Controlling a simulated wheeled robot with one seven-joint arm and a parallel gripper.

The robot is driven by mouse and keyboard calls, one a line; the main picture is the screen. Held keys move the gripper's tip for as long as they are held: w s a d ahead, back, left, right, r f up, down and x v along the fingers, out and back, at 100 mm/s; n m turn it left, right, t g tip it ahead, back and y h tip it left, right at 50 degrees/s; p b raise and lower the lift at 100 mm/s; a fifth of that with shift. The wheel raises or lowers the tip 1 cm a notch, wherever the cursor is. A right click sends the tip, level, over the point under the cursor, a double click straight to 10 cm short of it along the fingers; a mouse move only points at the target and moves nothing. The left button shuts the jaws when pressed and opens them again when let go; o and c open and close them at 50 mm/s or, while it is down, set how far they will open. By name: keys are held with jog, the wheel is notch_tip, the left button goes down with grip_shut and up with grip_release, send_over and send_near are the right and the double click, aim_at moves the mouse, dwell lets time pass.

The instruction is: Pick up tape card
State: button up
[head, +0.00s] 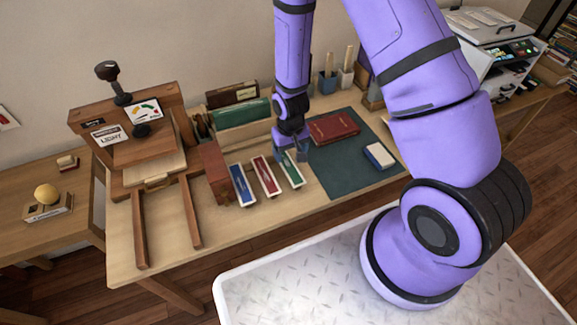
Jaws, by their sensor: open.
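Three narrow cards or boxes with pale edges lie side by side on the wooden table: a blue one (242,186), a red one (266,176) and a green one (291,169). I cannot tell for sure which of them is the tape card. My gripper (292,153) points down, open, at the far end of the green one. It partly hides that end, and I cannot tell whether it touches it. No object shows held between the fingers.
A brown block (213,174) stands left of the blue card. A dark green mat (342,178) on the right bears a red book (333,127) and a small blue-and-white block (380,155). A wooden press (129,145) stands at left. Bare table lies in front of the cards.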

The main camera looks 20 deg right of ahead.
aim_at(289, 166)
jog(key=shift+w+a+f, duration=0.1)
jog(key=shift+f, duration=1.3)
jog(key=shift+a+f, duration=0.1)
jog(key=shift+f, duration=1.3)
jog(key=shift+c, duration=0.3)
jog(key=c, duration=0.9)
